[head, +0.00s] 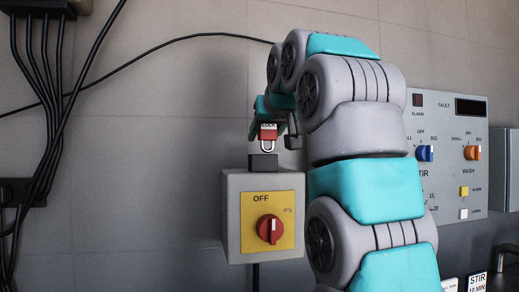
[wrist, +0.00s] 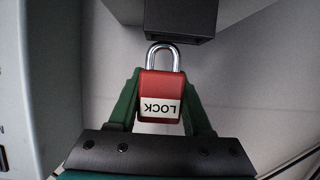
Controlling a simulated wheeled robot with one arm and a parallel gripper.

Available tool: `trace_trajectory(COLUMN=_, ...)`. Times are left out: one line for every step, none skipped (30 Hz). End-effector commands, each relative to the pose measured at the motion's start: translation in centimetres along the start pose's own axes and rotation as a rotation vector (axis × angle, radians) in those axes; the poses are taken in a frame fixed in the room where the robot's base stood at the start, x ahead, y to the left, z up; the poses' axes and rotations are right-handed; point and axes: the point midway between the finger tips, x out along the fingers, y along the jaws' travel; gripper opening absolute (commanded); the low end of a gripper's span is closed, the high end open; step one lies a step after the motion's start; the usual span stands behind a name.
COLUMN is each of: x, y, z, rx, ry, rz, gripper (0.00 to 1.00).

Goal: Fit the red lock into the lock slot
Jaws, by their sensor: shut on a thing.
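The red lock (head: 267,134) has a metal shackle and a white label reading LOCK. My gripper (wrist: 160,100) is shut on its body, one green finger on each side, and it also shows in the head view (head: 262,122). In the head view the shackle points down, just above a black block (head: 263,161) on top of the grey switch box (head: 232,210). The block also shows in the wrist view (wrist: 180,20), close to the shackle's end. I cannot tell whether the shackle touches it. The slot opening itself is not visible.
The switch box has a yellow OFF plate (head: 256,245) with a red rotary knob (head: 270,229). A control panel (head: 450,150) with blue and orange knobs is at the right, behind my arm. Black cables (head: 60,110) hang on the left wall.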

Motion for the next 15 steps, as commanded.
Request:
trace_trajectory(x=0.1, y=-0.2, z=-0.1, rx=0.000, ry=0.001, rz=0.000, gripper=0.00)
trace_trajectory(x=0.2, y=-0.4, z=-0.1, rx=-0.001, ry=0.001, rz=0.000, gripper=0.00)
trace_trajectory(x=0.3, y=-0.6, z=-0.1, rx=-0.001, ry=0.001, rz=-0.001, gripper=0.00)
trace_trajectory(x=0.5, y=-0.9, z=-0.1, rx=-0.002, ry=0.001, rz=-0.001, gripper=0.00)
trace_trajectory(x=0.7, y=-1.2, z=-0.1, rx=-0.002, ry=0.001, rz=-0.002, gripper=0.00)
trace_trajectory(x=0.6, y=-0.9, z=0.0, rx=-0.002, ry=0.003, rz=0.002, gripper=0.00)
trace_trajectory(x=0.6, y=-0.9, z=0.1, rx=-0.002, ry=0.003, rz=0.003, gripper=0.00)
trace_trajectory(x=0.6, y=-0.9, z=0.1, rx=-0.003, ry=0.004, rz=0.002, gripper=0.00)
trace_trajectory(x=0.5, y=-0.8, z=0.2, rx=-0.003, ry=0.005, rz=0.004, gripper=0.00)
trace_trajectory(x=0.5, y=-0.8, z=0.2, rx=-0.003, ry=0.005, rz=0.003, gripper=0.00)
trace_trajectory(x=0.5, y=-0.8, z=0.3, rx=-0.003, ry=0.006, rz=0.004, gripper=0.00)
trace_trajectory(x=0.5, y=-0.8, z=0.3, rx=-0.004, ry=0.007, rz=0.003, gripper=0.00)
trace_trajectory(x=0.5, y=-0.8, z=0.4, rx=-0.004, ry=0.008, rz=0.004, gripper=0.00)
trace_trajectory(x=0.6, y=-0.8, z=0.5, rx=-0.005, ry=0.008, rz=0.004, gripper=0.00)
trace_trajectory(x=0.6, y=-0.9, z=0.6, rx=-0.006, ry=0.009, rz=0.003, gripper=0.00)
